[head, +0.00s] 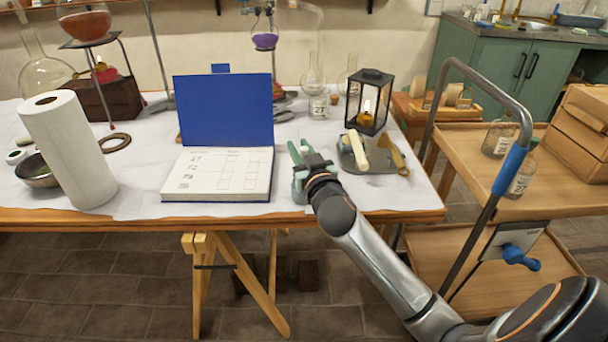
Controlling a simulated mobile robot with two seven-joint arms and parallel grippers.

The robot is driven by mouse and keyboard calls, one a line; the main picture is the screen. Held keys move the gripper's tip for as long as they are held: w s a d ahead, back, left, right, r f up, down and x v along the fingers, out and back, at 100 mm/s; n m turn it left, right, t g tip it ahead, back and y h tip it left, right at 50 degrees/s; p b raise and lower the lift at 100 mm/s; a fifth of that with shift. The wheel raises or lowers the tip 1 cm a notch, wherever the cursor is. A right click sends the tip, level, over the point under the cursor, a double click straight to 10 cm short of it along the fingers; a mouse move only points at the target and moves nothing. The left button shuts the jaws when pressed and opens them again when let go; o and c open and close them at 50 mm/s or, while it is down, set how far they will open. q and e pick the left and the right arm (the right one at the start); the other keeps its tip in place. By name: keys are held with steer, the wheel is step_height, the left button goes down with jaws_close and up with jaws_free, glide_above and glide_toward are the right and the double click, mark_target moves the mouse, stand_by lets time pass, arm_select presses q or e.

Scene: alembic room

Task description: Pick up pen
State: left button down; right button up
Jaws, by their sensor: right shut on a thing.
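My right gripper (303,168) is at the front of the white-covered table, just right of the open book (222,173). It is shut on a thin thing at the book's right side, most likely the pen. The gripper's teal fingers and dark wrist hide nearly all of it, so I cannot make out its shape or whether it touches the table. The book has a blue cover standing up and a printed page lying flat. My left gripper is not in view.
A grey board (377,160) with a pale block and a brass tool lies right of the gripper. A black lantern (369,101) stands behind it. A paper towel roll (68,150) stands at left. A wooden cart (480,170) with a metal handle is at right.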

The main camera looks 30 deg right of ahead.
jaws_close()
steer(key=shift+r, duration=0.15)
